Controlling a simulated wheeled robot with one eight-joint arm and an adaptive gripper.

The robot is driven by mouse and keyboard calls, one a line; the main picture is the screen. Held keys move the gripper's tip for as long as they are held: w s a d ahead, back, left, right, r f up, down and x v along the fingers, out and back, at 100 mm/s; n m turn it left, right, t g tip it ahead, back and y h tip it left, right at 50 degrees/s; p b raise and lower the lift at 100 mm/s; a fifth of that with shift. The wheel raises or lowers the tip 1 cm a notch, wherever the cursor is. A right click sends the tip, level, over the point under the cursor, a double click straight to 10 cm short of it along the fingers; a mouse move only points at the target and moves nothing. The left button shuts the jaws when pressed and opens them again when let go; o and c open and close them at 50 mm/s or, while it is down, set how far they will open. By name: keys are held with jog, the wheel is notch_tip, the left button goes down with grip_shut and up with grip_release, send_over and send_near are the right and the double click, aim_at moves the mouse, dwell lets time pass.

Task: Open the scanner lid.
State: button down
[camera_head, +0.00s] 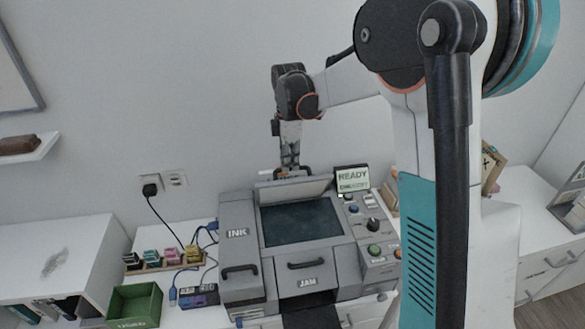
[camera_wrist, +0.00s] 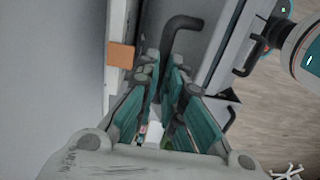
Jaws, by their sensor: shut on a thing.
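The grey printer-scanner (camera_head: 342,262) stands on the white desk. Its lid (camera_head: 310,190) is raised at the back edge, and the dark scanner glass (camera_head: 300,222) below it is uncovered. My gripper (camera_head: 290,168) is at the lid's top edge, reaching down from above. In the wrist view the teal-padded fingers (camera_wrist: 167,88) close around a dark bent handle (camera_wrist: 182,24), which runs up from between them. The exact contact is partly hidden by the fingers.
A control panel with knobs and a READY screen (camera_head: 352,178) is at the scanner's right. Ink bottles (camera_head: 170,256) on a tray and a green bin (camera_head: 134,306) are at its left. The wall is close behind. My arm hides part of the right side.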

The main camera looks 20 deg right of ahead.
jog(key=shift+w+d+f+g, duration=0.1)
jog(key=shift+w+f+g, duration=0.2)
jog(key=shift+w+f, duration=0.45)
jog(key=shift+w+r, duration=0.1)
jog(key=c, duration=1.8)
grip_release()
jog(key=shift+w+f, duration=0.2)
jog(key=shift+o, duration=0.7)
jog(key=shift+w+d+f, duration=0.1)
jog(key=shift+w+f, duration=0.3)
jog(key=shift+w, duration=0.3)
notch_tip(320, 180, up, 13)
jog(key=shift+w+f, duration=0.15)
jog(key=shift+w, duration=0.05)
